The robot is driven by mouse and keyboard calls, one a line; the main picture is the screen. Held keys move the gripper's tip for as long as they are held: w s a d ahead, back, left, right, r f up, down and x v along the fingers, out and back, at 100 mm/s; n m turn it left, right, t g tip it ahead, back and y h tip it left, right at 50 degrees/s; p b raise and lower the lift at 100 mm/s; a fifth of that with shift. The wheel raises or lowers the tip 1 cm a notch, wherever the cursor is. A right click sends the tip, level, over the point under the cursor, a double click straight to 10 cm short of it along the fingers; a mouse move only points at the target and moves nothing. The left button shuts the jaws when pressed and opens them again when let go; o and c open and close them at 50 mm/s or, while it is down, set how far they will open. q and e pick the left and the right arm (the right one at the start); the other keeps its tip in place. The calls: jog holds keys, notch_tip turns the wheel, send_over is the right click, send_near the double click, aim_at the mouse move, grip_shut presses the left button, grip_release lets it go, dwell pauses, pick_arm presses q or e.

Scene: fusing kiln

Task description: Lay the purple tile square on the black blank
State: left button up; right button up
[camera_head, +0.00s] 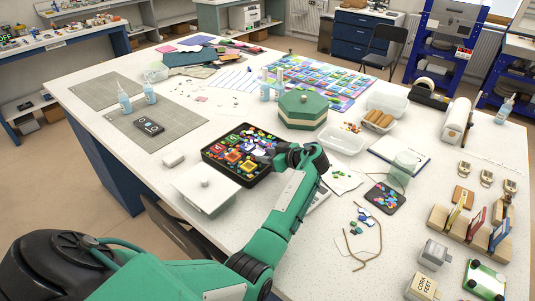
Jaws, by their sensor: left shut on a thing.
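My left gripper (271,156) is at the right edge of the black tray (209,155), low over the tray's coloured tiles. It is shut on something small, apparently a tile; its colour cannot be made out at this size. A dark square plate (384,198) with several small coloured pieces on it lies on the table to the right of my left arm; it looks like the black blank. I cannot pick out a separate purple tile among the mixed pieces in the tray. My right gripper is not in view.
A green octagonal box (302,110) stands just behind the gripper. Clear plastic tubs (343,139) are to its right, and a lidded white box (204,190) is in front of the tray. Wooden racks (470,227) stand at the right. Loose glass bits lie near the dark plate.

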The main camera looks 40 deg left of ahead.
pick_arm(q)
jog(key=shift+f+b, duration=0.3)
jog(key=shift+b, duration=0.05)
jog(key=o, duration=1)
jog(key=shift+r, duration=0.1)
